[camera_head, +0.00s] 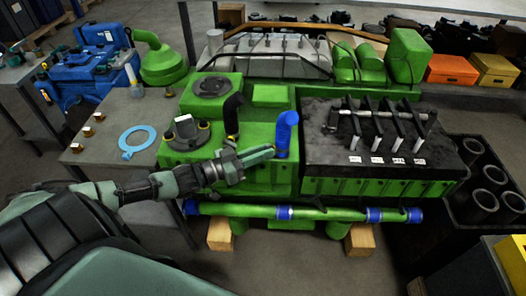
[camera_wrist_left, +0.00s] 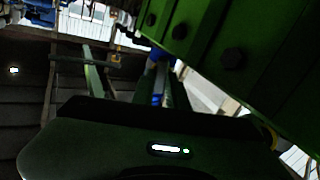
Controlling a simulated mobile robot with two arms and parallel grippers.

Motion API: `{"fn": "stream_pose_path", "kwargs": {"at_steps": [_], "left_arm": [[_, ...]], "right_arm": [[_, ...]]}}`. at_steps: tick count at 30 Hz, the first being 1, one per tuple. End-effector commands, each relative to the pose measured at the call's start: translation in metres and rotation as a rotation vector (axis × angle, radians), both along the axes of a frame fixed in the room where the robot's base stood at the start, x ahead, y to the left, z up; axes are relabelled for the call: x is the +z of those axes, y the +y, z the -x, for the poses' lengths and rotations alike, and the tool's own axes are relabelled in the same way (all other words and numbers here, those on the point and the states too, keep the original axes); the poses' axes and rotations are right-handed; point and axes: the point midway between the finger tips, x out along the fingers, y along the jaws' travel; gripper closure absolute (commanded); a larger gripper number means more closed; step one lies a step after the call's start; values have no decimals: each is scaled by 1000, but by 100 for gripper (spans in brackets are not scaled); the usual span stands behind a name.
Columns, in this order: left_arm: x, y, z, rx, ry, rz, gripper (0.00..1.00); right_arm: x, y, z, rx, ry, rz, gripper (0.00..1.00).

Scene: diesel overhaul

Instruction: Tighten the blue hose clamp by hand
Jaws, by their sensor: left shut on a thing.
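A blue hose (camera_head: 286,134) stands upright on the green engine. My left gripper (camera_head: 266,153) reaches in from the left, its fingertips close beside the foot of this hose. Its fingers are together on something small that I cannot make out. I cannot pick out a separate clamp on the upright hose. Blue bands (camera_head: 283,212) sit around the green pipe along the engine's front, below the gripper. The left wrist view is dark; a blue piece (camera_wrist_left: 157,98) shows under the green block there. My right gripper is not in view.
A black elbow hose (camera_head: 232,115) stands left of the blue hose. A black cover with several injectors (camera_head: 378,130) lies to the right. A side table (camera_head: 112,110) holds a light blue ring (camera_head: 138,139). A black crate (camera_head: 484,185) with cylinders stands at right.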

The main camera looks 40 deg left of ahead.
Motion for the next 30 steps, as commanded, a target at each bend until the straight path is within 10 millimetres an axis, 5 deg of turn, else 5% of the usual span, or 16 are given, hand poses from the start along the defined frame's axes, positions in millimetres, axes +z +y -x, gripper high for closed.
{"fn": "stream_pose_path", "kwargs": {"at_steps": [5, 14, 15, 17, 30], "left_arm": [[4, -1, 0, 3, -72, -131, 100], [1, -1, 0, 1, -93, -170, 100], [1, -1, 0, 1, -93, -170, 80], [1, -1, 0, 1, -93, -170, 65], [-1, 3, 9, 1, -88, -170, 65]], "right_arm": [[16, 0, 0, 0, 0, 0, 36], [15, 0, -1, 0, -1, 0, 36], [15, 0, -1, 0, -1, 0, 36], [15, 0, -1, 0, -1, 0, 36], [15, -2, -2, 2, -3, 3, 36]]}}
